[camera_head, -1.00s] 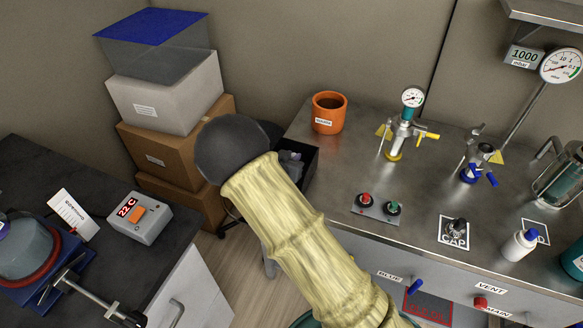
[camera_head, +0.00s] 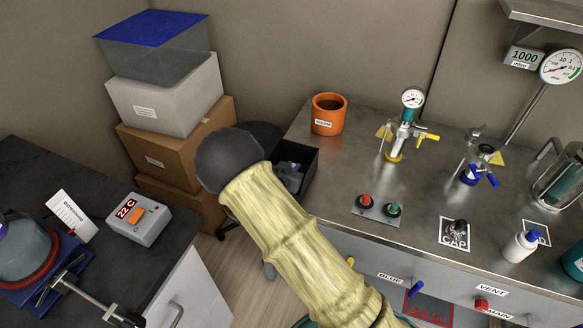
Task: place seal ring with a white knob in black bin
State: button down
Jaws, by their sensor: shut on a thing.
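The black bin (camera_head: 309,172) stands at the left end of the steel bench, with grey items inside. Its lower left part is hidden by my arm. My arm, in a pale yellow sleeve, reaches up from the bottom and ends in a dark grey rounded part just left of the bin. My gripper's fingers do not show; they are hidden behind that end or out of sight. I cannot see a seal ring with a white knob in this view.
An orange pot (camera_head: 328,114) stands behind the bin. A red and green button box (camera_head: 378,207) and valve fittings (camera_head: 402,134) stand to the right. Stacked boxes (camera_head: 172,151) rise at the left behind my arm. A dark counter (camera_head: 101,190) is at the left.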

jog(key=c, duration=1.3)
grip_release()
jog(key=shift+c, duration=0.2)
jog(key=shift+r, duration=0.25)
jog(key=v, duration=1.2)
jog(key=shift+f+p, duration=0.15)
jog(key=shift+p, duration=0.25)
